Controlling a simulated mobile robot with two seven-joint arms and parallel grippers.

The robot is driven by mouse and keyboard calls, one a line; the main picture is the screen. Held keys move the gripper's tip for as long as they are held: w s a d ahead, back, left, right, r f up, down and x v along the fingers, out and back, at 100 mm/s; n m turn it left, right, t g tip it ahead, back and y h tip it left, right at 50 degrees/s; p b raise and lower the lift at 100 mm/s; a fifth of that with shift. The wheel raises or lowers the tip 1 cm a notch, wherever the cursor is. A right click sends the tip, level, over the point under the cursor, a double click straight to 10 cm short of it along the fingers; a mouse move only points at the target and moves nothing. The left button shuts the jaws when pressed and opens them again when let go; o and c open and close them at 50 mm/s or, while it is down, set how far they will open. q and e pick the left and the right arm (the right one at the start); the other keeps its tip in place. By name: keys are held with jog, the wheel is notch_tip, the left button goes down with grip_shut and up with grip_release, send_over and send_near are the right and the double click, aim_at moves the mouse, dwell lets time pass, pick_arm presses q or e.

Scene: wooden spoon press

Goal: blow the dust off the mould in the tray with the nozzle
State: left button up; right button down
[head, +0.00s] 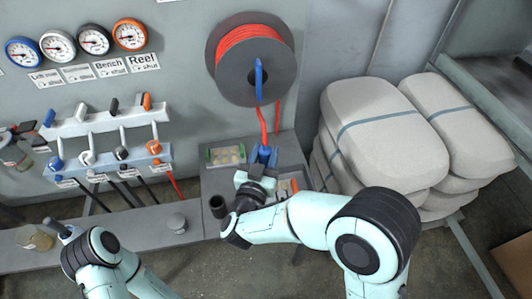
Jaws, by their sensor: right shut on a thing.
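My right gripper (264,166) is shut on the blue nozzle (266,153), at the end of the red hose (264,122) that hangs from the reel. The gripper and its wrist hide part of the nozzle.
The hose reel (250,58) is on the wall above the bench. Gauges (94,40) and a valve rack (105,122) are at the left. A second compartment (293,186) sits right of my gripper. Stacked sacks (385,130) fill the right. A jar (34,238) stands near my left arm.

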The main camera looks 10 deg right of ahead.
jog(key=w+r+p, duration=0.4)
jog(key=r, duration=0.1)
pick_arm(q)
jog(key=shift+w+r+b, duration=0.1)
jog(key=shift+r+b, duration=0.2)
jog(key=shift+b, duration=1.4)
pick_arm(e)
jog(key=d+f, duration=0.5)
jog(key=d, duration=0.2)
jog(key=shift+w+d, duration=0.15)
jog(key=shift+d, duration=0.1)
dwell(1.1)
jog(key=shift+d, duration=0.15)
jog(key=shift+r, duration=0.1)
dwell(0.4)
